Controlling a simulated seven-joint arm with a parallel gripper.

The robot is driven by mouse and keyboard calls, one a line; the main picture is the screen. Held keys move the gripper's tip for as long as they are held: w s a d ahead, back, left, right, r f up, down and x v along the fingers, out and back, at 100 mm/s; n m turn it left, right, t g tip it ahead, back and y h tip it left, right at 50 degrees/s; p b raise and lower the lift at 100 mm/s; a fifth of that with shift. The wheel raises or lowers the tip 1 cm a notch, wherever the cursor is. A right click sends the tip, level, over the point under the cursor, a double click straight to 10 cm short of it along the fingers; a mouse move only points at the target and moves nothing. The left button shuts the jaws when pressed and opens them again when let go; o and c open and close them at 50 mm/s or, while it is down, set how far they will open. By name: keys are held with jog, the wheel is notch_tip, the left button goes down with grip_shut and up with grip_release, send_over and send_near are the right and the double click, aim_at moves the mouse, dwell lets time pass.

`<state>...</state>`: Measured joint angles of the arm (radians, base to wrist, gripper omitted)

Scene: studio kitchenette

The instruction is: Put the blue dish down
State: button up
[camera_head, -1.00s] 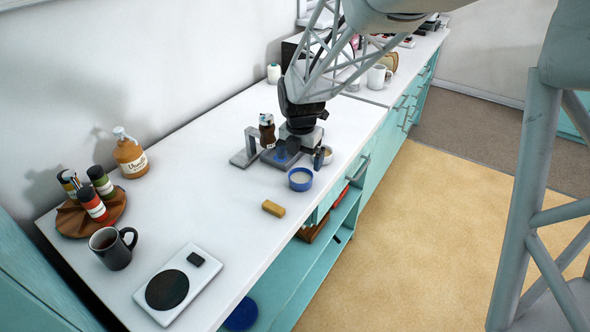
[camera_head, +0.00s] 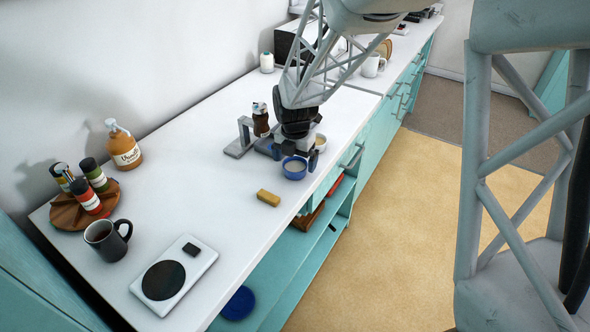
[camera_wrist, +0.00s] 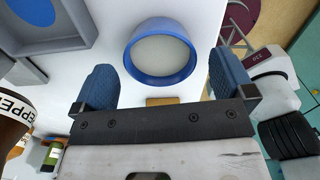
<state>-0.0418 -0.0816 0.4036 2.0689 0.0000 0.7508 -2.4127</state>
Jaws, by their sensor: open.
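The blue dish (camera_head: 294,168) is a small round bowl with a blue wall and a pale inside. It stands upright on the white counter, near its front edge. My gripper (camera_head: 295,155) is open, low over the counter and close to the dish. In the wrist view the dish (camera_wrist: 160,53) lies ahead of my gripper (camera_wrist: 162,80), between the lines of its two blue fingers. Gaps show on both sides, so the fingers appear not to touch it. Part of the dish's far side is close to the gripper in the head view.
A yellow block (camera_head: 268,197) lies in front of the dish. A grey stand (camera_head: 240,142), a brown pepper bottle (camera_head: 261,120) and a pale bowl (camera_head: 320,141) crowd the gripper. A mug (camera_head: 108,240) and a white scale-like plate (camera_head: 174,275) are farther left. Counter left of the block is clear.

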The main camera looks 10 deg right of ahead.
jog(key=shift+f, duration=1.25)
jog(key=c, duration=1.1)
jog(key=shift+r, duration=0.2)
jog(key=shift+r, duration=0.6)
notch_tip(320, 180, up, 2)
jog(key=shift+r, duration=0.1)
jog(key=s+r, duration=0.1)
jog(key=s, duration=1.5)
jog(key=shift+d+r, duration=0.15)
jog(key=shift+d, duration=0.2)
